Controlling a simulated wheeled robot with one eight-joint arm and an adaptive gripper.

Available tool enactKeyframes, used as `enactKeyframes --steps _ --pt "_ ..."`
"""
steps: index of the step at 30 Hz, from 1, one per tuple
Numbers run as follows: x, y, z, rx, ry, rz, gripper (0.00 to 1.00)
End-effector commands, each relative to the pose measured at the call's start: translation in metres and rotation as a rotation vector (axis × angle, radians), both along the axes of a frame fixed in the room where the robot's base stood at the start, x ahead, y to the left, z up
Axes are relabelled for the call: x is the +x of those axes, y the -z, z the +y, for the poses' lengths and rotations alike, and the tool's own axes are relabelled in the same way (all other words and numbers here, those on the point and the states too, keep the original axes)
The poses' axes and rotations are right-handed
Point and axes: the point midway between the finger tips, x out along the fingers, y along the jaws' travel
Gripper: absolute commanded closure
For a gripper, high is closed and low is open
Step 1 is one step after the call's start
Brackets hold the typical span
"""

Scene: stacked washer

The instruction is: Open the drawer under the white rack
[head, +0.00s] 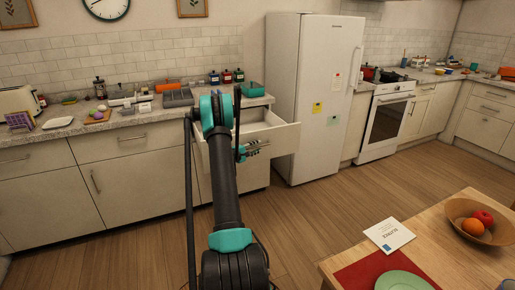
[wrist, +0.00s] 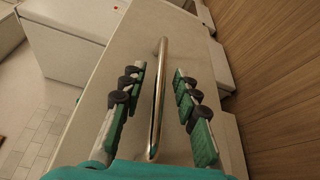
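A drawer (head: 284,139) stands pulled out from the counter beside the fridge, its pale inside showing. My gripper (head: 255,149) is at its front. In the wrist view, the long metal handle (wrist: 158,100) lies between the two green-padded fingers of my gripper (wrist: 160,85), with a gap on both sides. The gripper is open. A small pale rack-like item (head: 125,98) stands on the counter to the left, too small to identify surely; the drawer below it (head: 112,141) is shut. My arm hides part of the open drawer and counter.
The tall white fridge (head: 316,90) stands just right of the open drawer. A wooden table (head: 455,262) with a fruit bowl (head: 462,226) is at the front right. A grey tray (head: 178,98) and a teal box (head: 252,90) are on the counter. Wooden floor lies clear between.

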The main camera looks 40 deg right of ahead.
Motion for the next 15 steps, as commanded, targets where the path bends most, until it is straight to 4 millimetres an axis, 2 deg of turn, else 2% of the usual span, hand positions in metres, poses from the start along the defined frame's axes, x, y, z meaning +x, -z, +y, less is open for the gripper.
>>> enactKeyframes --steps 9,15 --pt "-0.009 -0.005 0.062 0.000 -0.002 0.001 0.69" --pt "-0.013 -0.007 0.094 0.001 -0.003 0.000 0.69"
